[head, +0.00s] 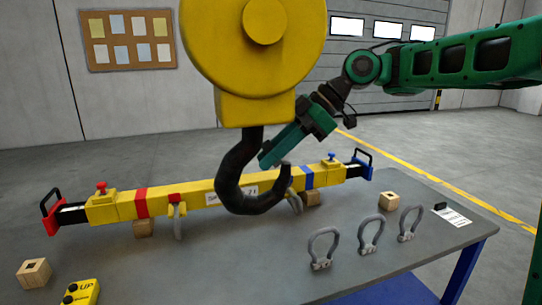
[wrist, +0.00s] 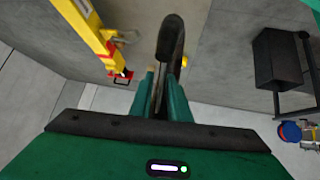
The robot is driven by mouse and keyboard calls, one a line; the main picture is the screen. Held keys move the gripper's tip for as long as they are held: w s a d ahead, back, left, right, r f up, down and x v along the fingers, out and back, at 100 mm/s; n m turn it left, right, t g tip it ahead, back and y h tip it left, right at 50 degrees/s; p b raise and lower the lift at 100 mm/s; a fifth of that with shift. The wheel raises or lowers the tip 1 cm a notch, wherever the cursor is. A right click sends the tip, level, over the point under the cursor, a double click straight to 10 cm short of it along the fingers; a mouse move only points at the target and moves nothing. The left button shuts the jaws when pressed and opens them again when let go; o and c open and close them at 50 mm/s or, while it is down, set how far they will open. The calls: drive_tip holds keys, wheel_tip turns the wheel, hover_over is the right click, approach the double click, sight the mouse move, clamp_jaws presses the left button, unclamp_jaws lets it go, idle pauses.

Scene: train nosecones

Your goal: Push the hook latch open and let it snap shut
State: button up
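A large black crane hook (head: 236,175) hangs below a yellow hook block (head: 255,50) in the head view, its mouth opening to the right. My gripper (head: 268,158) reaches in from the upper right, its green fingers at the hook's mouth, between shank and tip. In the wrist view my gripper (wrist: 160,80) points at the dark hook (wrist: 172,38), which rises just past the fingertips. A dark strip shows between the fingers; I cannot tell whether it is a gap, the hook or the latch. I cannot make out the latch; the fingers may hide it.
A yellow spreader beam (head: 120,207) lies on wooden blocks on the grey table (head: 225,275), behind the hook. Several grey shackles (head: 371,233) stand at the right. A yellow pendant (head: 80,292) lies front left. A dark cart (wrist: 283,62) shows in the wrist view.

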clamp_jaws()
drive_tip(key=shift+w, duration=0.1)
idle(1.1)
